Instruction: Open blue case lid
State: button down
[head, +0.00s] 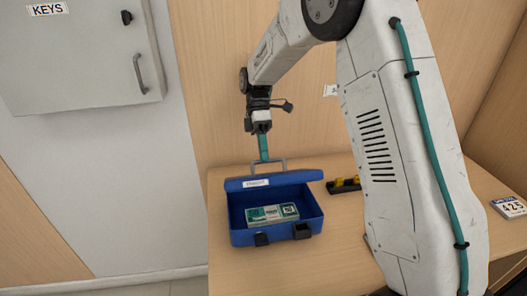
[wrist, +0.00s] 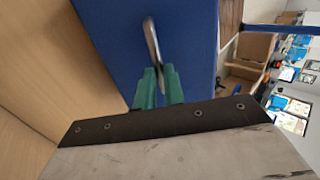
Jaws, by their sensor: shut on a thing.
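The blue case (head: 280,232) stands on the wooden counter, with packs of banknotes (head: 272,213) inside. Its lid (head: 248,184) is raised at the back, with a white label on it and a grey handle (head: 270,165) at its edge. My gripper (head: 264,158) reaches down from above, and its green fingers are shut on the handle. In the wrist view the green fingertips (wrist: 158,76) close around the metal handle (wrist: 152,42), in front of the broad blue lid (wrist: 190,30). Two dark latches (head: 301,231) show on the case front.
A dark tray with yellow items (head: 344,185) lies right of the case, partly behind my arm. A grey key cabinet (head: 80,50) hangs on the left wall. Wooden panels stand behind the counter.

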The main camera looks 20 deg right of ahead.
jog(key=shift+f, duration=0.15)
dwell(0.4)
jog(key=c, duration=1.5)
grip_release()
jog(key=shift+r, duration=0.4)
jog(key=s+r, duration=0.1)
jog(key=s, duration=0.4)
jog(key=s+r, duration=0.2)
jog(key=s, duration=0.3)
jog(key=s+r, duration=0.1)
jog(key=s, duration=0.5)
jog(key=shift+d+r, duration=0.15)
jog(key=shift+d, duration=0.15)
